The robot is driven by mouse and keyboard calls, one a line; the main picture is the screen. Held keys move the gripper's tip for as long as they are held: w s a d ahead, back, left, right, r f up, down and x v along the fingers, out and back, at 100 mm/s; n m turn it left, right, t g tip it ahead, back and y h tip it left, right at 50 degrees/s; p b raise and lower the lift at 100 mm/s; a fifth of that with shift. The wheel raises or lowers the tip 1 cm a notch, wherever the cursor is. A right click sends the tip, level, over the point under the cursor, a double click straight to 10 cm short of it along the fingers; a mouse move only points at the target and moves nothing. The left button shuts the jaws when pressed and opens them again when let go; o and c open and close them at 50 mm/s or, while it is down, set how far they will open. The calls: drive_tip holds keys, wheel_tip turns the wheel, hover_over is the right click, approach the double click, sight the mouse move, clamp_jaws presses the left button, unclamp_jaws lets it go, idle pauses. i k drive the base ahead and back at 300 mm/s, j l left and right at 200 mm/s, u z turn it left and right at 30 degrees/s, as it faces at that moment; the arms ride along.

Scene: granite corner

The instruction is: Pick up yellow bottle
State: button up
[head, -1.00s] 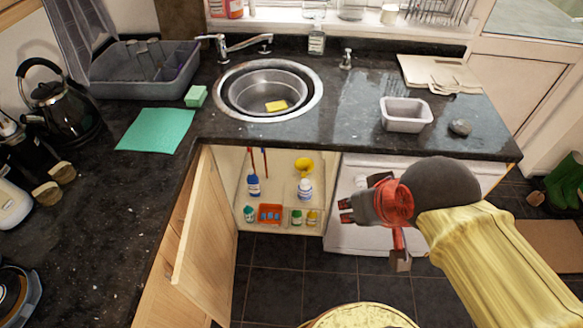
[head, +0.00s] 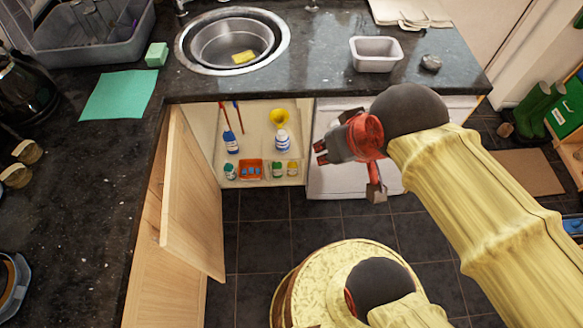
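A small yellow bottle (head: 293,169) stands at the right end of the front row inside the open cupboard under the sink. A green bottle (head: 278,170) stands just left of it. My gripper (head: 319,152) is in front of the white panel right of the cupboard opening, pointing left. Its two dark fingertips look apart, with nothing between them. In the picture it is a little above and right of the yellow bottle, which is not covered.
The cupboard also holds an orange container (head: 251,171), a blue-and-white bottle (head: 282,142) and a yellow funnel (head: 280,117). The open wooden door (head: 193,205) juts out on the left. The dark worktop (head: 325,75) overhangs the cupboard. The tiled floor (head: 262,245) in front is clear.

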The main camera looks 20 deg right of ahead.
sight(293, 166)
drive_tip(key=j+z, duration=0.2)
drive_tip(key=z, duration=0.15)
drive_tip(key=j+z, duration=0.45)
drive_tip(key=z, duration=0.25)
drive_tip(key=k, duration=0.05)
